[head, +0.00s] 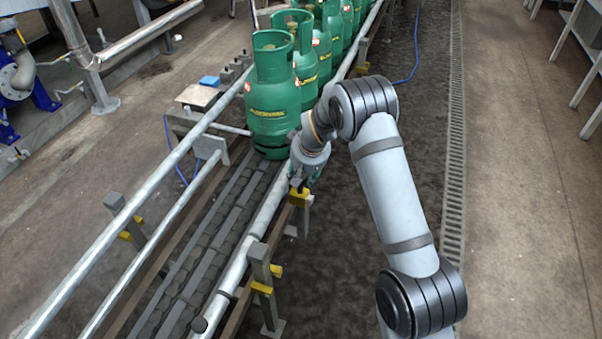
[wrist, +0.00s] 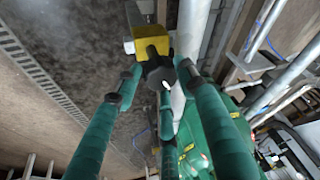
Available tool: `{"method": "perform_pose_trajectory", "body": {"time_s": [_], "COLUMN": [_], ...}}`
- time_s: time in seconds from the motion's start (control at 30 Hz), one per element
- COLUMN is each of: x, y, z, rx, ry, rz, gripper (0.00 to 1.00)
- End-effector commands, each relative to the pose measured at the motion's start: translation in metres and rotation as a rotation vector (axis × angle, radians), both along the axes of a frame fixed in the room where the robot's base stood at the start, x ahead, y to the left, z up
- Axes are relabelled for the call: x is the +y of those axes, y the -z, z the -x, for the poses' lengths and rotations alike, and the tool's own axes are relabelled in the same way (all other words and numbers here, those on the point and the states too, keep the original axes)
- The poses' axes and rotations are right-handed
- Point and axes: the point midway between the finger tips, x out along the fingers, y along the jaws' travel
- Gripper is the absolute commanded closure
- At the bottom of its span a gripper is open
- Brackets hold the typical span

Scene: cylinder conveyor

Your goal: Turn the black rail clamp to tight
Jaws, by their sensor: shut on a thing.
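The black rail clamp (wrist: 157,74) shows in the wrist view as a dark knob below a yellow block (wrist: 152,42), beside the pale guard rail. My gripper (wrist: 158,86) has green fingers with dark tips, and they close around the knob. In the head view my gripper (head: 304,176) is low at the right-hand rail, just above the yellow block (head: 299,197) on its post. The knob is hidden there behind my gripper. I cannot tell from these frames how tight the clamp is.
Several green gas cylinders (head: 272,95) stand in a row on the conveyor (head: 215,235), the nearest beside my gripper. Metal rails (head: 95,262) run along both sides. Another post with a yellow block (head: 262,287) stands nearer.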

Motion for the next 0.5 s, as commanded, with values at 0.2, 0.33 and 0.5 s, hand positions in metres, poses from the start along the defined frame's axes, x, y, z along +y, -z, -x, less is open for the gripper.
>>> {"method": "perform_pose_trajectory", "body": {"time_s": [0.2,0.33,0.5], "x": [0.0047,0.005,0.0055], "y": [-0.0033,-0.0027,-0.0034], "z": [-0.003,-0.0039,-0.0049], "rx": [-0.013,-0.015,-0.018], "ry": [-0.007,-0.023,-0.086], "rz": [-0.004,-0.005,-0.006], "gripper": [0.87,0.87,0.87]}}
